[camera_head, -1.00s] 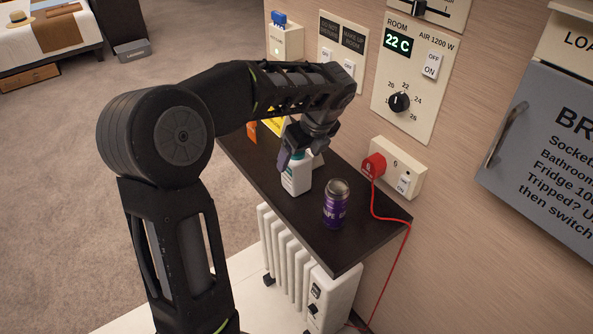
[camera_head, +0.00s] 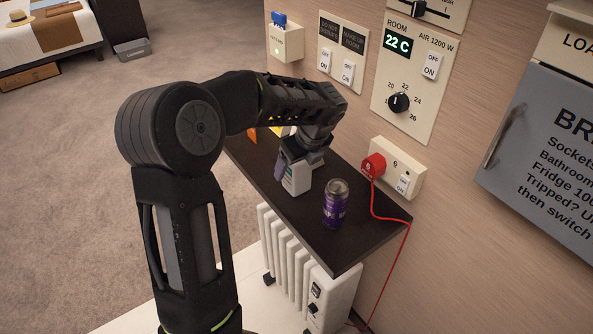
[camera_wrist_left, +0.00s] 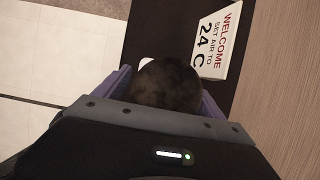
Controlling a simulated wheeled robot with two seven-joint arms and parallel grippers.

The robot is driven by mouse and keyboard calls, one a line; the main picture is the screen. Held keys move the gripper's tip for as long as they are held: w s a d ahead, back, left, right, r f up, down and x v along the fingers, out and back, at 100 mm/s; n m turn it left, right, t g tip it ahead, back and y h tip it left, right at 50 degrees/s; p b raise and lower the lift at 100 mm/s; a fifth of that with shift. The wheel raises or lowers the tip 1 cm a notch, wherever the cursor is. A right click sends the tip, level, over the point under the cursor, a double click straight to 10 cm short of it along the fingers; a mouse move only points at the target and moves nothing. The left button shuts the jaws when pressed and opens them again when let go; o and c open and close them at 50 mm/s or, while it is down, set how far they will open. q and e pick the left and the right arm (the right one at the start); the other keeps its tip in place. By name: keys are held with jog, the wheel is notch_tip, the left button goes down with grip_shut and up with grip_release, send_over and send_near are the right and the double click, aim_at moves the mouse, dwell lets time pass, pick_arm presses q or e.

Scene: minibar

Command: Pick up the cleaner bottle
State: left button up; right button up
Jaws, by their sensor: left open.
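The cleaner bottle (camera_head: 297,182) is white and stands upright on the dark shelf (camera_head: 300,228). Its upper part is hidden by my left gripper (camera_head: 300,160) in the head view. My left gripper is open and pointed down over the bottle's top, with a purple finger beside it. In the left wrist view, a dark round top (camera_wrist_left: 167,85), seemingly the bottle's cap, sits between the two purple fingers of the left gripper (camera_wrist_left: 165,95). A bit of white shows behind it. Contact with the fingers cannot be told. My right gripper is not in view.
A purple can (camera_head: 335,205) stands to the right of the bottle on the shelf. A welcome sign (camera_wrist_left: 217,40) stands close by. A red plug (camera_head: 373,167) with a hanging red cord is at the wall socket. A white radiator (camera_head: 330,287) is under the shelf.

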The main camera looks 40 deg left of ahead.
pick_arm(q)
jog(key=shift+c, duration=0.4)
grip_shut()
dwell(0.4)
